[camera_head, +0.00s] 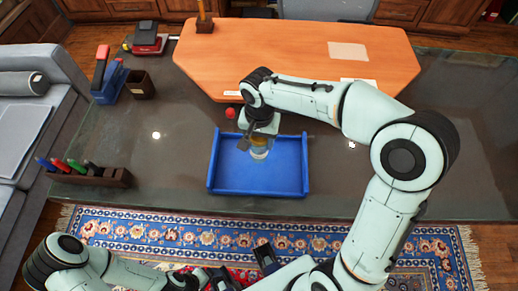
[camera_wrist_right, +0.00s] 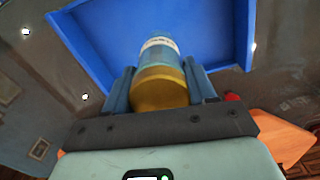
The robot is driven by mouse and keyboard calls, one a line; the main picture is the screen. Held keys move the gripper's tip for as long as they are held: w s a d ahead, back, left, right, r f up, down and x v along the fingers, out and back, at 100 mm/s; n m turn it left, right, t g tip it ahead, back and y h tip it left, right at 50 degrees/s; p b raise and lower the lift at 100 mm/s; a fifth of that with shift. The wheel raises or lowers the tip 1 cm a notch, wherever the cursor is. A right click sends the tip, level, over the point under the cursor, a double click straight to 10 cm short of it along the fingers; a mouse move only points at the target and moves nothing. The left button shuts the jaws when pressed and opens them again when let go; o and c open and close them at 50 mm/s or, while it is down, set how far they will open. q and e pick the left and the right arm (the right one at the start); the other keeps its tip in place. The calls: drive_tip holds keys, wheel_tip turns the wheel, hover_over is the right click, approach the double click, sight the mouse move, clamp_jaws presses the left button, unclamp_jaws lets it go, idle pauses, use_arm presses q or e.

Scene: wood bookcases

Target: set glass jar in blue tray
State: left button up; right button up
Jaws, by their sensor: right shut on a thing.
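The blue tray (camera_head: 230,179) lies on the dark glossy table, its low walls showing on the sides and front. My right gripper (camera_head: 257,143) reaches down over the tray's back part, shut on the glass jar (camera_head: 259,152). In the right wrist view the jar (camera_wrist_right: 158,58) sits between the two fingers (camera_wrist_right: 160,88); its yellow-brown end is toward the gripper and the blue tray (camera_wrist_right: 218,28) is beyond it. I cannot tell whether the jar touches the tray floor. My left gripper (camera_head: 200,279) is low at the front, over the rug, its fingers unclear.
An orange board (camera_head: 290,55) lies behind the tray. A small red item (camera_head: 230,113) is just behind the tray's back left corner. Table right of the tray is clear.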

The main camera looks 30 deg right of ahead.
drive_tip(key=shift+f, duration=2.5)
drive_tip(key=shift+b, duration=0.35)
drive_tip(key=shift+f, duration=0.2)
drive_tip(key=o, duration=1.5)
drive_tip(key=shift+r, duration=0.2)
drive_tip(key=shift+r, duration=0.35)
wheel_tip(320, 180, up, 11)
drive_tip(key=shift+r+p, duration=0.2)
drive_tip(key=shift+p, duration=0.7)
